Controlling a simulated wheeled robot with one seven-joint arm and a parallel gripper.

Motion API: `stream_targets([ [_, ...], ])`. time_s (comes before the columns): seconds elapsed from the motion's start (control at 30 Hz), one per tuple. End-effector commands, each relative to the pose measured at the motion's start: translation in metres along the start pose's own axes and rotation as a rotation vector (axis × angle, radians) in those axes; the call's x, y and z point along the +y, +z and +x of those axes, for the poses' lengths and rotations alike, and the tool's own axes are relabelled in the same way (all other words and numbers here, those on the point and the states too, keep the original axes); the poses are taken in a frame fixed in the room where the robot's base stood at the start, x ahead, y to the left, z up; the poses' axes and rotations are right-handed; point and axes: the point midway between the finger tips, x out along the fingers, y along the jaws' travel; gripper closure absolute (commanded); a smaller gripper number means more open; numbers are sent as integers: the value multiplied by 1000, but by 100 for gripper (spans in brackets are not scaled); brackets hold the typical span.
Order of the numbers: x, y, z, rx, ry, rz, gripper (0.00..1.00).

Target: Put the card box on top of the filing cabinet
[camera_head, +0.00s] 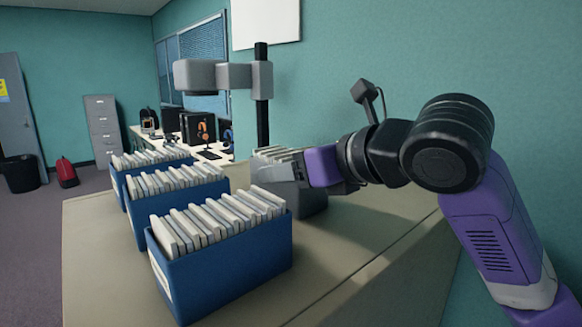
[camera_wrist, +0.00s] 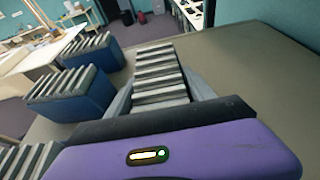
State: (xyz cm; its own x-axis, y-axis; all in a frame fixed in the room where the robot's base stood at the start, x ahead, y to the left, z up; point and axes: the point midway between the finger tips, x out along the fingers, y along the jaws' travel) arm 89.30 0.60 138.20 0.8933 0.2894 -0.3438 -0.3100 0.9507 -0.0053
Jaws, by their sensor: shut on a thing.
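A grey card box (camera_head: 308,204) full of pale cards stands on or just above the beige table, against the teal wall side. My gripper (camera_head: 290,168) reaches in from the right and is shut on this box near its top. The gripper hides part of the box and its cards. In the wrist view the grey card box (camera_wrist: 203,89) lies straight ahead, beyond the purple gripper body. The grey filing cabinet (camera_head: 103,130) stands on the floor at the far back left, well away from the gripper. Its top looks bare.
Three blue card boxes, the nearest one (camera_head: 225,262) largest in view, stand in a row left of the grey box. A black bin (camera_head: 20,174) and a red bag (camera_head: 66,172) are on the floor near the cabinet. A grey device on a black post rises behind.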

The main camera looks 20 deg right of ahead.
Motion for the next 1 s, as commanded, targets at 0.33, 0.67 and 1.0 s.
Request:
stream_targets([
  [0.33,0,-2,1,0,0,0,17],
  [0.67,0,0,0,0,0,1,17],
  [1.0,0,-2,-52,-3,-3,-5,17],
])
